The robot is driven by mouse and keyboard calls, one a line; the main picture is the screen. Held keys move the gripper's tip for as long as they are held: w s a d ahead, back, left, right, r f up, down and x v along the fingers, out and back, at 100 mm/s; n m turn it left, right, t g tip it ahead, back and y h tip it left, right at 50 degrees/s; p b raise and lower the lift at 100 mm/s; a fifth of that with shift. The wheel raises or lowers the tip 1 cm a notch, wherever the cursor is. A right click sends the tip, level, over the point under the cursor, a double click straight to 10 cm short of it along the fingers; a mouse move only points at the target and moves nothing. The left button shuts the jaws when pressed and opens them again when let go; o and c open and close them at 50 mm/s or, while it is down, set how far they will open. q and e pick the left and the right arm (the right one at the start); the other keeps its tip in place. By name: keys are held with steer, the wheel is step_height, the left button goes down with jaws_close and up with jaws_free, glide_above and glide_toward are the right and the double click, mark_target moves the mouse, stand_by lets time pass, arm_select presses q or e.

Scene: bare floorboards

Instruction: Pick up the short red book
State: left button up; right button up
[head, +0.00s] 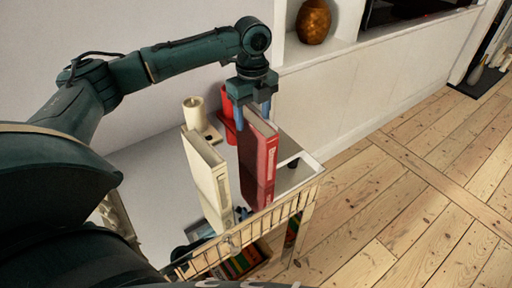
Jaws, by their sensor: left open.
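A short red book (260,160) stands upright near the right end of a white shelf unit (160,172), its spine facing me. My left gripper (252,118) points down at the top of the red book. It is open, with one blue-tipped finger at the left of the book and the other at its far right. I cannot tell whether the fingers touch it. A cream book (208,178) stands upright just left of the red book, with a narrow gap between them. My right gripper is not in view.
A cream candle (194,112) and a red object (226,122) stand behind the books. A slatted rail (240,238) runs along the unit's front, with coloured items below. A brown vase (313,22) sits in a wall niche. The wooden floor at right is clear.

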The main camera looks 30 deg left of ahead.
mark_target(257, 145)
arm_select(q)
steer(key=f, duration=0.3)
steer(key=d+f, duration=0.1)
steer(key=f, duration=0.1)
steer(key=shift+f, duration=0.3)
jaws_close()
stand_by(0.4)
steer(key=shift+r, duration=0.1)
